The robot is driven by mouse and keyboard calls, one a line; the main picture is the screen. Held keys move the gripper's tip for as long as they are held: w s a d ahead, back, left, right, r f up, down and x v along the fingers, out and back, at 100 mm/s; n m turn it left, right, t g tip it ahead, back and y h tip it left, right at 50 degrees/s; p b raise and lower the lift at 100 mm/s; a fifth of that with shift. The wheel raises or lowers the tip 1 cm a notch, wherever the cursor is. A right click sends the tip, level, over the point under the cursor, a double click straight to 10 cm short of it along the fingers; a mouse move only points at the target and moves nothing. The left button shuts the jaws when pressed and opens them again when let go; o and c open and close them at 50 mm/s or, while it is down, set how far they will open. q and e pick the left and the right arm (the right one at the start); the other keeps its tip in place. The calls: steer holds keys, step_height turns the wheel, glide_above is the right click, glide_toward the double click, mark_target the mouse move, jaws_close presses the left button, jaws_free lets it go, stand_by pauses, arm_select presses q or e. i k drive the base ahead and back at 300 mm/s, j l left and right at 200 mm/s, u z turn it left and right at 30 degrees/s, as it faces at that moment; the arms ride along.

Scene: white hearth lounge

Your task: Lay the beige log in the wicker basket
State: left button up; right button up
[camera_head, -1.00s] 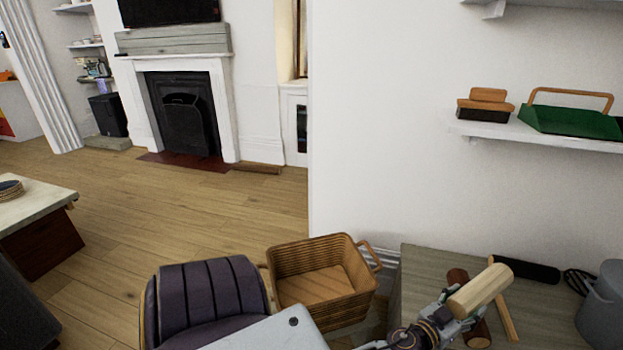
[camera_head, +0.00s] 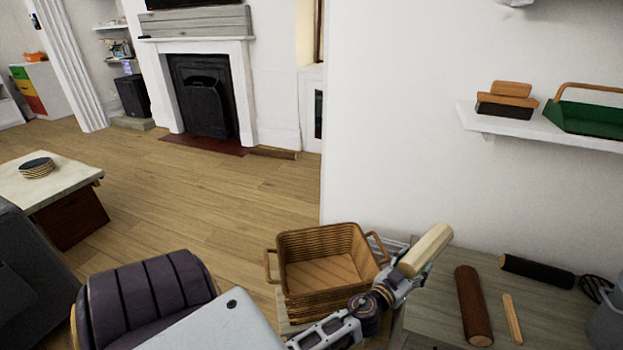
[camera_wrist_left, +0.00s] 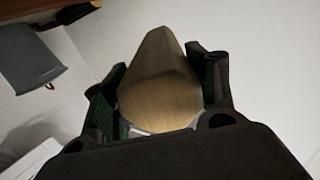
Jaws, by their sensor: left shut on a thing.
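The beige log (camera_head: 425,250) is held tilted in my left gripper (camera_head: 404,280), just right of the basket and above the table's left end. In the left wrist view the log (camera_wrist_left: 160,92) sits between the two fingers, which are shut on it. The wicker basket (camera_head: 325,240) stands left of the table, with side handles; the part of its inside that shows is empty. My left forearm passes in front of its lower right corner. My right gripper is not in view.
A dark red-brown log (camera_head: 472,305), a thin wooden stick (camera_head: 512,318) and a black roller (camera_head: 537,270) lie on the grey wooden table (camera_head: 440,320). A grey bucket (camera_head: 607,325) stands at right. A purple chair (camera_head: 150,292) is left of the basket. A wall shelf (camera_head: 525,125) is above.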

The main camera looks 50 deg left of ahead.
mark_target(317, 271)
steer(key=u, duration=0.4)
steer(key=i+u, duration=0.1)
steer(key=u, duration=0.3)
steer(key=l+u, duration=0.1)
steer(key=u, duration=0.3)
steer(key=i+l+u, duration=0.1)
steer(key=u, duration=0.3)
